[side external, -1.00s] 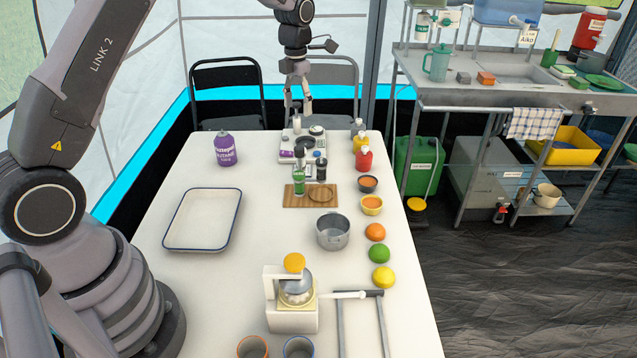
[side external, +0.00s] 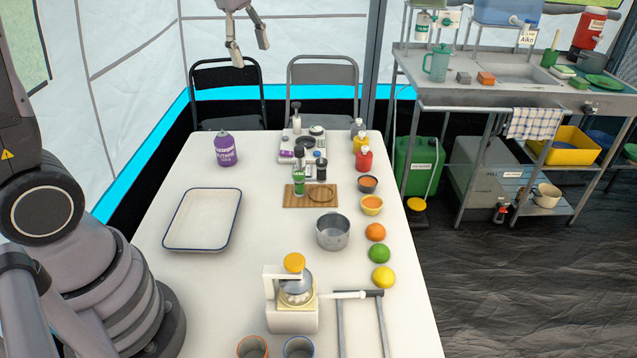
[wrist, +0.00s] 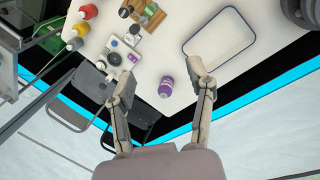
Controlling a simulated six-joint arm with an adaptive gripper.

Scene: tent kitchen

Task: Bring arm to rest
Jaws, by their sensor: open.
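My gripper (side external: 250,50) is high at the top of the side view, above the far end of the table and the chairs. Its two fingers are spread apart with nothing between them. In the wrist view my gripper (wrist: 162,82) is also open, its fingers well apart. The purple butane can (wrist: 166,87) shows between the fingers from above, but it stands on the table far below them. In the side view the purple can (side external: 225,149) is upright near the table's far left corner. Most of my arm's upper links are out of the picture.
The white table (side external: 180,280) holds an empty tray (side external: 165,246), a pot (side external: 333,232), a juicer press (side external: 293,310), a wooden board (side external: 294,201), fruit and bottles. Two folding chairs (side external: 228,72) stand behind it. A sink bench (side external: 455,98) is at right. Air around the gripper looks clear.

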